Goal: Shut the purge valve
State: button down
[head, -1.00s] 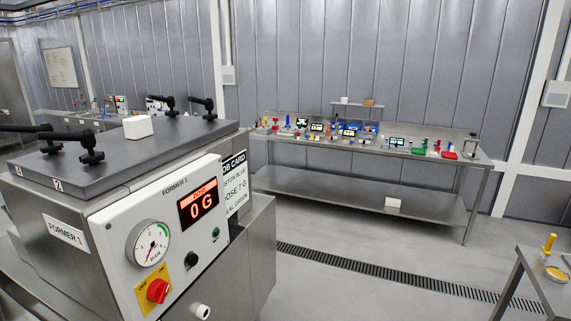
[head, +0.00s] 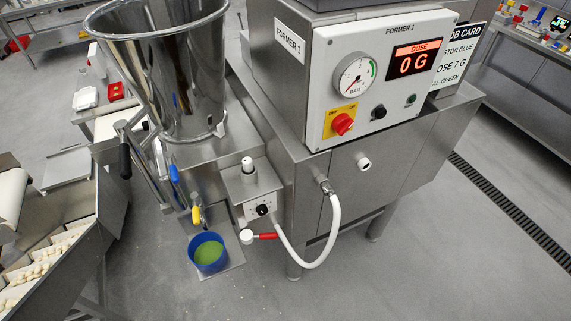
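No label names the purge valve in the head view. Several coloured handles sit low by the hopper: a yellow handle (head: 196,214) on a small valve just above a blue bucket (head: 207,264), a blue handle (head: 174,173) above it, and a red lever (head: 265,236) to the right beside a white cap. I cannot tell which one is the purge valve, or whether any is open or shut. The bucket holds something green. The red lever lies roughly level. My gripper is not in view.
A steel hopper (head: 165,75) stands left of the Former 1 cabinet (head: 345,190), whose display reads 0 G. A white hose (head: 331,240) loops from the cabinet front. A conveyor with pale pieces (head: 42,262) runs at left. Floor at lower right is clear.

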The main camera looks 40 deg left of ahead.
aim_at(194, 196)
jog(key=u, duration=2.15)
